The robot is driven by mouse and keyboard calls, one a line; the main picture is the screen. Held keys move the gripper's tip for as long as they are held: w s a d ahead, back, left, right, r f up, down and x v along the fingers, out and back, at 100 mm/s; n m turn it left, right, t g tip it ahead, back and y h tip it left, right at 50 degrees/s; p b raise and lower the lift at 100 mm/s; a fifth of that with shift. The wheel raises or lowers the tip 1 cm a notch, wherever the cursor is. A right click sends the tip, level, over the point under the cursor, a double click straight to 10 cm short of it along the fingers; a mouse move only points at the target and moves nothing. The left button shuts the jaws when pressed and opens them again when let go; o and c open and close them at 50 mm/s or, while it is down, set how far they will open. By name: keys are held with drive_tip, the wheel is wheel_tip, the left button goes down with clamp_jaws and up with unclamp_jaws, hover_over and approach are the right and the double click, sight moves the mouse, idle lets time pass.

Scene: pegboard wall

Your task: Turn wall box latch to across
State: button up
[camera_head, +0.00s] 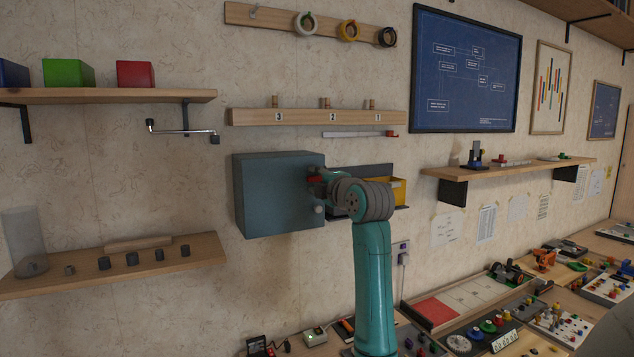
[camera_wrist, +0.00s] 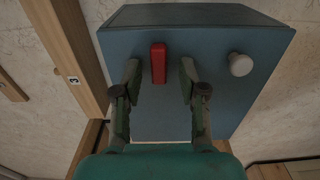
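The wall box (camera_head: 270,195) is a blue-grey cabinet on the wall, left of my arm in the head view; its front face (camera_wrist: 225,105) fills the middle of the wrist view. The red latch (camera_wrist: 158,62) is a short bar on that face. It runs up and down in the wrist view, roughly along the direction of the nearby wooden rail. My gripper (camera_wrist: 160,80) is open, with one finger on each side of the latch and a visible gap on both sides. In the head view the latch (camera_head: 315,179) is mostly hidden by my gripper (camera_head: 322,182).
A pale round knob (camera_wrist: 240,64) sticks out of the box face, right of my gripper in the wrist view. The numbered wooden peg rail (camera_head: 315,117) is above the box. A yellow bin (camera_head: 398,190) is just right of my wrist.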

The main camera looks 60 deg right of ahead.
drive_tip(key=v, duration=1.2)
idle(0.5)
